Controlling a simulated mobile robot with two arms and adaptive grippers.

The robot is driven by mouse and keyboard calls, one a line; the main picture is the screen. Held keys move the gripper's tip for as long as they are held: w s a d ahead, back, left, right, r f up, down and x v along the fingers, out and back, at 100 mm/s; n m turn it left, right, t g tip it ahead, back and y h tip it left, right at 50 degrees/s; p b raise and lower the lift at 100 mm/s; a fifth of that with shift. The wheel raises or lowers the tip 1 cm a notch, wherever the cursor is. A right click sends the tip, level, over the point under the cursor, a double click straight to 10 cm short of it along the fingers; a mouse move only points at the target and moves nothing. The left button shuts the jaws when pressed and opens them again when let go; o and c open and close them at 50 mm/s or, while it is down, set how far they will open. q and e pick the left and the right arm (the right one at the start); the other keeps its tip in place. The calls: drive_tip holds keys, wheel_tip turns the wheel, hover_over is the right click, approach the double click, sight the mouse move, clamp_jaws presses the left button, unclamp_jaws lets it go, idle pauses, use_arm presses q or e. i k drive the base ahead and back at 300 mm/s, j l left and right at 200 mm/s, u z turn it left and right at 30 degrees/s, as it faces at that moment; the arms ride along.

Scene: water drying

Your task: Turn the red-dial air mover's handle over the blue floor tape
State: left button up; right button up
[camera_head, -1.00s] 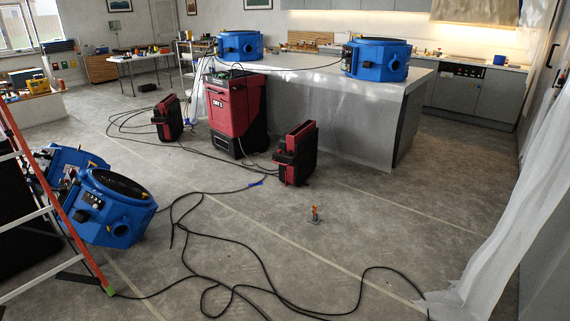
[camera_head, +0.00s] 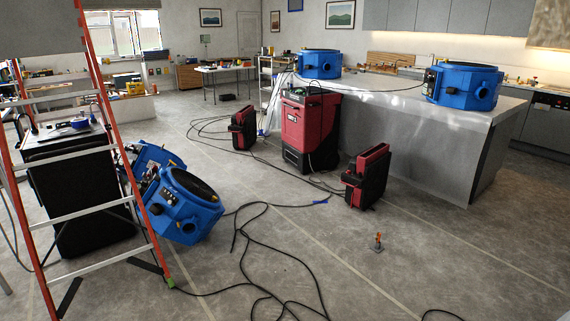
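Several blue air movers are in the head view. One (camera_head: 205,222) lies tilted on the floor beside the ladder, and another (camera_head: 150,158) is partly hidden behind it. Two more stand on the island counter, one at its far end (camera_head: 320,72) and one at its near end (camera_head: 450,88). The dials are too small to tell which is red. A small blue strip (camera_head: 322,201), perhaps the floor tape, lies on the floor by the cable left of a red-and-black unit. Neither of my grippers is in view.
An orange ladder (camera_head: 122,170) stands at left before a black case (camera_head: 75,205). A red machine (camera_head: 308,125) and two red-and-black units (camera_head: 243,128) (camera_head: 367,178) stand by the island (camera_head: 425,150). Black cables (camera_head: 245,250) cross the floor. A small orange-topped object (camera_head: 378,243) stands on open floor.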

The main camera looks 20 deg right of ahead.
sight(368, 179)
drive_tip(key=i+l+z, duration=0.35)
drive_tip(key=i, duration=0.2)
drive_tip(key=i+l+z, duration=0.35)
drive_tip(key=i, duration=0.25)
drive_tip(key=i+j+z, duration=0.1)
drive_tip(key=i+z, duration=0.2)
drive_tip(key=i, duration=0.3)
